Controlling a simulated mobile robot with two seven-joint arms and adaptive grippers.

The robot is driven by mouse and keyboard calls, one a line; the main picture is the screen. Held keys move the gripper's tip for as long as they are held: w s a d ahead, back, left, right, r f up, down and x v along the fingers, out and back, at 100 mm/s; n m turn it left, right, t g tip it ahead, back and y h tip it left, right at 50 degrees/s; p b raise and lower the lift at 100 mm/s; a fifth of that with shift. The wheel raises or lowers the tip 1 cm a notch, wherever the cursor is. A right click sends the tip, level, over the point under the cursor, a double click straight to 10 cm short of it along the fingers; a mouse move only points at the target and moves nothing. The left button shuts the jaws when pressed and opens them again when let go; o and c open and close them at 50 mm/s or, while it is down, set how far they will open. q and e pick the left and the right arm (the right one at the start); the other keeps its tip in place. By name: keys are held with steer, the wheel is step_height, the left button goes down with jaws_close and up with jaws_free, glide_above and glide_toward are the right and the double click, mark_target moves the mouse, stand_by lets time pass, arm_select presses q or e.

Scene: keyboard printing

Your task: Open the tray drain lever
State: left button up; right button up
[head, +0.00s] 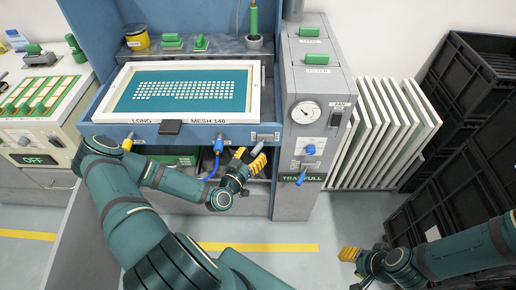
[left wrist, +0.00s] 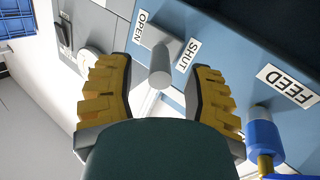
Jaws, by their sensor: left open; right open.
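The tray drain lever (left wrist: 160,62) is a grey rounded handle on the blue panel, between an OPEN label (left wrist: 141,22) and a SHUT label (left wrist: 187,54). It sticks out between the two yellow-padded fingers of my left gripper (left wrist: 163,78), which is open, with a gap visible on both sides. My right gripper (head: 350,254) is open and empty, low at the right above the floor.
A blue FEED valve (head: 219,143) with a hose is left of my left gripper. The grey cabinet (head: 291,204) with a gauge, knobs and TRAY FULL sign stands to its right. White frames (head: 372,140) and black crates (head: 464,100) stand further right.

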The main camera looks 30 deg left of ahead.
mark_target(260, 145)
arm_select(q)
steer(key=shift+w, duration=1.85)
steer(key=shift+c, duration=0.3)
jaws_close()
